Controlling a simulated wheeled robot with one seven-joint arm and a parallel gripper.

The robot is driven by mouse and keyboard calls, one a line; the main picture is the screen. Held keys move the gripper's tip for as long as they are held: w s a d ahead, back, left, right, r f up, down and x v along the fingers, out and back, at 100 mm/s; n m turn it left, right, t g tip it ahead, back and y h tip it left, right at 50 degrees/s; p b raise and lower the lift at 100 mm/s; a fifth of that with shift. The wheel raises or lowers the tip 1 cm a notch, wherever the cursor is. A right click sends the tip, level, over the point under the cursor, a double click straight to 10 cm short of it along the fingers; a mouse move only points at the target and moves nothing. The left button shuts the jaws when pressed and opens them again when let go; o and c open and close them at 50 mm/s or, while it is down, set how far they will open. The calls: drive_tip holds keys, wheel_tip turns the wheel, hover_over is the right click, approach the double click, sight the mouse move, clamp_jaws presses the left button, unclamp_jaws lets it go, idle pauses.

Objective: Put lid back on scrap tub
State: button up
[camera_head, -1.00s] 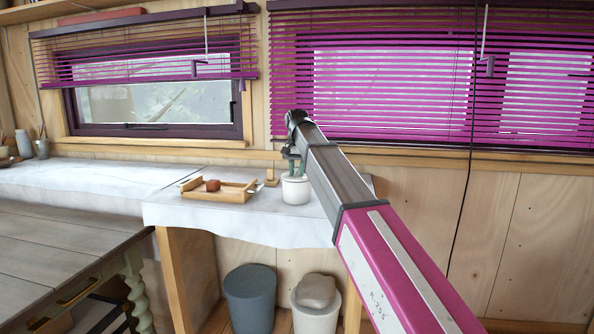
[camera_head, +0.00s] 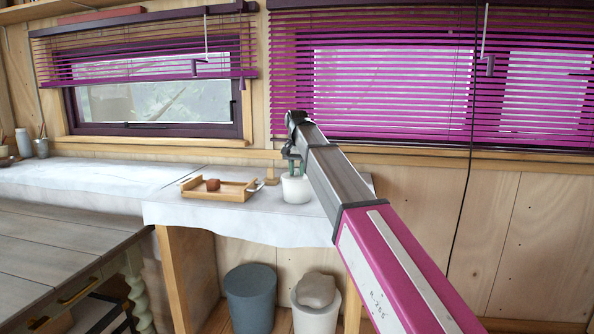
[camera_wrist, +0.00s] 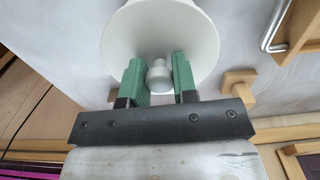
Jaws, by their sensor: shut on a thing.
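The white scrap tub (camera_head: 297,192) stands upright on the cloth-covered table, near its right part. In the wrist view the white round lid (camera_wrist: 120,45) shows with a small knob (camera_wrist: 158,76) at its middle. My gripper (camera_wrist: 158,72) has its green fingers on both sides of the knob and is shut on it. In the head view my gripper (camera_head: 292,163) is directly above the tub, partly behind my arm. I cannot tell whether the lid rests flush on the rim.
A wooden tray (camera_head: 235,195) with a reddish-brown pot (camera_head: 213,185) lies left of the tub. A small wooden block (camera_head: 272,177) stands behind it. Below the table are a blue-grey bin (camera_head: 251,300) and a white bin (camera_head: 318,318) with a beige lump on top.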

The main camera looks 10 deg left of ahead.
drive_tip(key=o, duration=1.3)
drive_tip(key=shift+r, duration=0.15)
drive_tip(key=shift+r, duration=3.4)
